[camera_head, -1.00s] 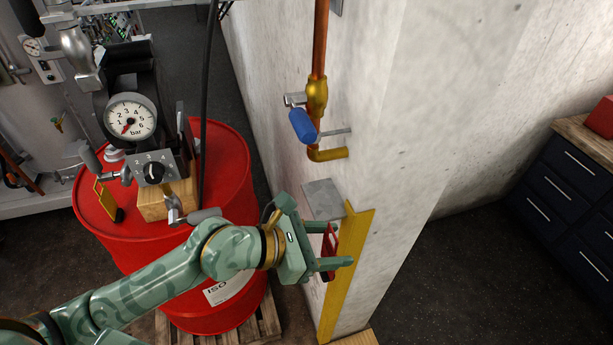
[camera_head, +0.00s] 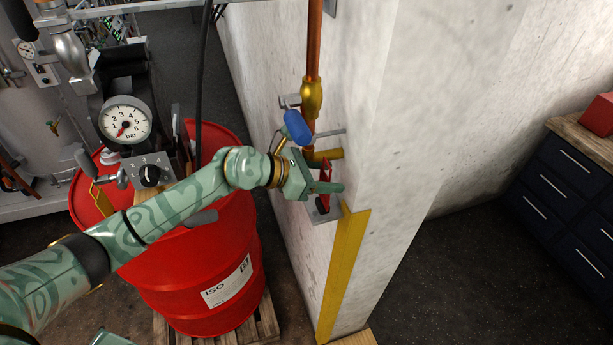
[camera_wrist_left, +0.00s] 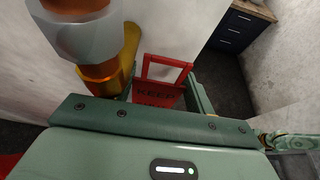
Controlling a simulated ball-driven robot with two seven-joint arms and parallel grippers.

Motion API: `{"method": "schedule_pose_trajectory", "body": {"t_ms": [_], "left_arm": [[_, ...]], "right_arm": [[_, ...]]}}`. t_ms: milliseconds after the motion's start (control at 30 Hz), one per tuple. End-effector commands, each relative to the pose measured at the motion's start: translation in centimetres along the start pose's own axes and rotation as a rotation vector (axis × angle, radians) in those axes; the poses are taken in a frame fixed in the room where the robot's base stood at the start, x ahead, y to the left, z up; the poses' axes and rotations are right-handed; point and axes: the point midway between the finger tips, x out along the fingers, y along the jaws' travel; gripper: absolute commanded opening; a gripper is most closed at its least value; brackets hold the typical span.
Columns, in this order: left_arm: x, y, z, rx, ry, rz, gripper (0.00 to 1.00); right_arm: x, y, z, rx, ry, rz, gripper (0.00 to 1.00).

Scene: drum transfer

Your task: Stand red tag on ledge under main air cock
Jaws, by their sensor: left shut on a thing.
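The red tag (camera_head: 324,186) is held upright between the fingers of my left gripper (camera_head: 328,187), which is shut on it. In the left wrist view the red tag (camera_wrist_left: 160,84) shows an open frame at its top and dark lettering, partly hidden by the gripper body. The grey ledge (camera_head: 325,215) on the wall is right below the tag; I cannot tell whether the tag touches it. The main air cock, with its blue handle (camera_head: 298,126) and brass body (camera_head: 312,98), is just above the gripper.
A copper pipe (camera_head: 315,45) runs down the wall to a brass elbow (camera_head: 325,155) close to the gripper. A yellow corner guard (camera_head: 343,275) is below the ledge. A red drum (camera_head: 215,270) with a gauge (camera_head: 125,120) above it stands left.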

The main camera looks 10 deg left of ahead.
Motion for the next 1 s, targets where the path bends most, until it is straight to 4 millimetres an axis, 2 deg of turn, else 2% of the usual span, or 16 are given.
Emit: {"method": "schedule_pose_trajectory", "body": {"t_ms": [67,133,567,600,667,1000], "left_arm": [[0.3,0.9,0.1,-0.001,-0.002,0.000,0.20],[0.4,0.7,-0.3,-0.003,-0.002,-0.002,0.20],[0.7,0.7,-1.1,0.001,-0.003,-0.002,0.20],[0.7,0.7,-1.0,0.000,-0.003,-0.002,0.62],[0.7,0.7,-1.0,0.000,-0.003,-0.002,0.76],[0.4,0.6,-0.4,0.000,-0.003,-0.002,0.76]], "right_arm": [[0.0,0.1,0.1,-0.001,-0.001,0.001,0.00],[-0.6,0.1,0.0,-0.001,-0.001,0.001,0.00],[0.1,0.2,0.2,-0.002,-0.002,0.003,0.00],[0.1,0.2,0.2,-0.002,-0.002,0.003,0.00],[0.0,0.2,0.2,-0.002,-0.002,0.003,0.00],[-0.5,0.2,0.1,-0.001,-0.002,0.003,0.00]]}}
